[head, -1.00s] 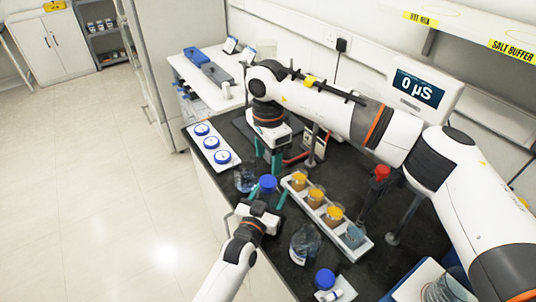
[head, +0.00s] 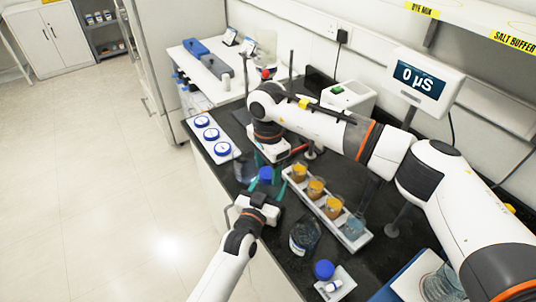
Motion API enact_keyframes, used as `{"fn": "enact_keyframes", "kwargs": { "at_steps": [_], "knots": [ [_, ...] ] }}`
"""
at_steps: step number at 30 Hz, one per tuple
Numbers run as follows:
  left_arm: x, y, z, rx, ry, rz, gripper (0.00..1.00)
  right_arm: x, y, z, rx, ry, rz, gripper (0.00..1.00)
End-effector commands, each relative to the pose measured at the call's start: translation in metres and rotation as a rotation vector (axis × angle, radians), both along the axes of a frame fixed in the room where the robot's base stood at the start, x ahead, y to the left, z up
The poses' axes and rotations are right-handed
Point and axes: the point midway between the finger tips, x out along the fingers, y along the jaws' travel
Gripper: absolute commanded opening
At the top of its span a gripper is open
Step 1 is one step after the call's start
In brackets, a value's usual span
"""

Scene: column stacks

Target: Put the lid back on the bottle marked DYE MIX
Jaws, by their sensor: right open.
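I cannot tell which bottle is marked DYE MIX; a yellow DYE MIX label (head: 422,9) is on the shelf edge.
A white rack (head: 352,241) holds several orange-topped beakers and a bluish one. A white tray (head: 234,156) carries three blue-ringed round pieces at the bench's left edge. A large bottle (head: 440,284) stands at lower right. My right arm spans the bench.

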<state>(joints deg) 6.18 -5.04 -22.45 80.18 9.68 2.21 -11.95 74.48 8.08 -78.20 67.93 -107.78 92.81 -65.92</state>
Motion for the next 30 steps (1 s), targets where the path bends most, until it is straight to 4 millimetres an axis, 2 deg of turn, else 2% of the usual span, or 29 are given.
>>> {"fn": "enact_keyframes", "kwargs": {
  "at_steps": [5,14,21,23,27,30],
  "knots": [
    [0.0002,0.0001,0.0003,0.000,-0.001,0.000,0.00,-0.0002,0.0000,-0.0125,-0.001,0.001,0.000,0.60],
    [0.0002,0.0001,0.0003,0.000,-0.001,0.000,0.00,0.0000,-0.0001,-0.0137,0.000,0.000,0.000,0.60],
    [0.0002,0.0001,0.0003,0.000,-0.001,0.000,0.00,0.0000,-0.0001,-0.0134,-0.001,-0.001,0.000,0.20],
    [0.0002,0.0001,0.0004,0.000,-0.001,0.000,0.00,0.0000,-0.0001,-0.0134,-0.001,-0.001,0.000,0.12],
    [0.0002,0.0001,0.0004,0.000,-0.001,0.000,0.00,0.0001,-0.0002,-0.0133,0.000,-0.001,-0.014,0.12],
    [0.0002,0.0001,0.0004,0.000,-0.001,0.000,0.00,0.0002,-0.0002,-0.0133,0.000,-0.001,-0.107,0.12]
  ]
}}
